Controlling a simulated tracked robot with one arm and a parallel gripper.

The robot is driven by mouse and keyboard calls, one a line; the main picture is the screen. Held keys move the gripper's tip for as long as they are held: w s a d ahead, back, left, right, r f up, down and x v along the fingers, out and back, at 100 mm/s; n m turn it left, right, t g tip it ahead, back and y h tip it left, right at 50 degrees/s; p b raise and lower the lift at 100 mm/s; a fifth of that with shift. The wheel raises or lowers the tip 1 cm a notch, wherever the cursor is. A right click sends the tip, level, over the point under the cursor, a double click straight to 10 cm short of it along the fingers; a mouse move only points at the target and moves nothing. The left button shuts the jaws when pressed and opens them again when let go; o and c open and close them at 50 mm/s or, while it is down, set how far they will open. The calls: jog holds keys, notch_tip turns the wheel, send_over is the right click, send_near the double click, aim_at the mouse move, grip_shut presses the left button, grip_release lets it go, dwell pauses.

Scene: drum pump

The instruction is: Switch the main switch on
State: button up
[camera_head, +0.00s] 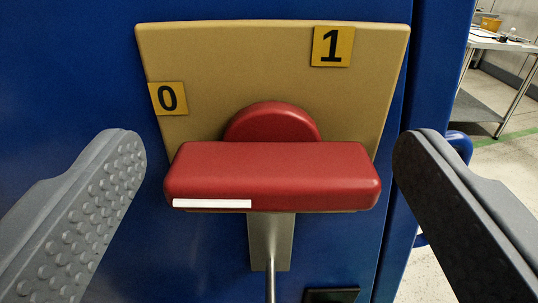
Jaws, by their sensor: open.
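The main switch has a red bar-shaped handle (272,172) that lies level across the picture, with a white stripe (212,203) on its left front edge. Behind it is a round red hub (271,124). A tan plate (220,70) bears the label 0 (167,98) on its left and the label 1 (332,46) at its upper right. The striped end of the handle is on the left, below the 0 label. My gripper (268,170) is open, with one finger left and one finger right of the handle. A gap shows on both sides.
The plate is on a blue cabinet front (70,60). A metal bracket (271,240) with a thin rod is below the handle. A blue curved handle (460,145) is at the cabinet's right edge. A table (500,42) stands far off at the right.

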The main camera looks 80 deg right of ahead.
jog(key=c, duration=1)
jog(key=shift+m+b, duration=0.3)
jog(key=shift+b, duration=0.15)
jog(key=m+b, duration=0.1)
jog(key=b, duration=0.1)
jog(key=m+b, duration=0.2)
jog(key=b, duration=0.1)
jog(key=shift+f, duration=0.25)
jog(key=m+b, duration=0.6)
jog(key=b, duration=0.1)
jog(key=shift+s+f, duration=0.1)
jog(key=shift+s, duration=0.05)
jog(key=m+b, duration=0.8)
jog(key=b, duration=0.2)
jog(key=shift+s+f, duration=0.1)
jog(key=shift+m, duration=0.3)
